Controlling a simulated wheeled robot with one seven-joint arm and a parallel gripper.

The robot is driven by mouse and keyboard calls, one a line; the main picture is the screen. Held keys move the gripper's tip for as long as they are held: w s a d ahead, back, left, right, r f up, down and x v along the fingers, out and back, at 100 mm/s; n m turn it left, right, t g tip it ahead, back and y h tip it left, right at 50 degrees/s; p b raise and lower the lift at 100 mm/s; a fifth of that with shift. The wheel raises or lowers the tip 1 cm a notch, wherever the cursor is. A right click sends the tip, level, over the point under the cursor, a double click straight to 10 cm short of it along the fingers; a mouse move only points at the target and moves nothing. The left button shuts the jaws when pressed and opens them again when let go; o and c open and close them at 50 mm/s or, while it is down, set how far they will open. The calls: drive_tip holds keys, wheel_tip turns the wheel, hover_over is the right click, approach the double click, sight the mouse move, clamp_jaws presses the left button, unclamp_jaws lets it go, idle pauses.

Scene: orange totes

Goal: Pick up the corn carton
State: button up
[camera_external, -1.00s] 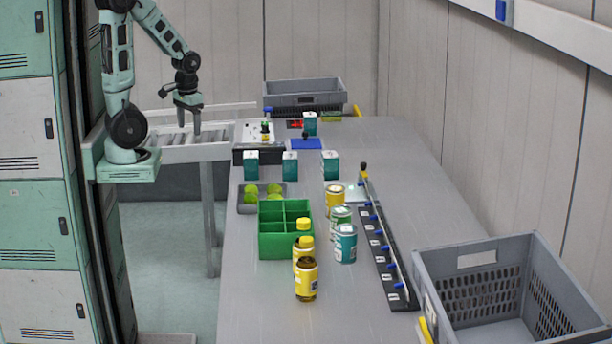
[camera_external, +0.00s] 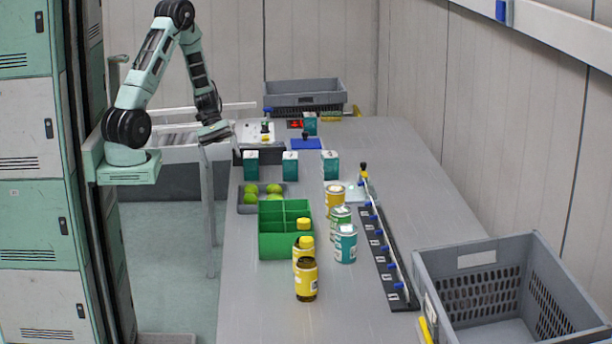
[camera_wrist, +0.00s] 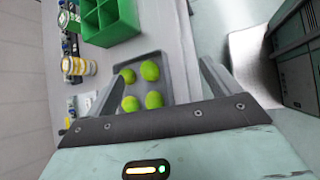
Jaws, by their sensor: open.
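Three teal cartons with white tops stand upright in a row on the table in the external view: a left one (camera_external: 251,165), a middle one (camera_external: 290,165) and a right one (camera_external: 330,165). A fourth teal carton (camera_external: 310,123) stands farther back. Their labels are too small to tell which is corn. My gripper (camera_external: 214,136) is above the table's left edge, left of the row and apart from it. In the wrist view my gripper (camera_wrist: 158,68) is open and empty, above a grey tray of limes. I cannot make out any carton in that view.
The grey lime tray (camera_external: 240,208) and green divided box (camera_external: 270,247) lie in front of the cartons. A grey crate (camera_external: 470,250) is front right. The left front table is clear.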

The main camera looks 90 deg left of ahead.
sight(261, 155)
drive_tip(key=w+a+f+n+t+y, duration=0.2)
drive_tip(key=a+n+t+y, duration=0.1)
drive_tip(key=a+n+t, duration=0.2)
drive_tip(key=w+a+f+n+t+y, duration=0.3)
drive_tip(key=a+n+t, duration=0.2)
drive_tip(key=a+n, duration=0.2)
drive_tip(key=w+a+f+n+t+y, duration=0.2)
drive_tip(key=a+n+t, duration=0.4)
drive_tip(key=a, duration=0.3)
drive_tip(key=shift+w+a+f+y+b, duration=0.15)
drive_tip(key=shift+w+f+y+b, duration=0.15)
drive_tip(key=shift+y, duration=0.5)
drive_tip(key=shift+s+a+f+n+g+h+b, duration=0.35)
drive_tip(key=shift+s+f+n+g+h+b, duration=0.2)
drive_tip(key=shift+s+h, duration=0.25)
drive_tip(key=shift+w+b, duration=0.55)
drive_tip(key=shift+w, duration=1.95)
drive_tip(key=shift+c, duration=0.3)
drive_tip(key=c, duration=1.2)
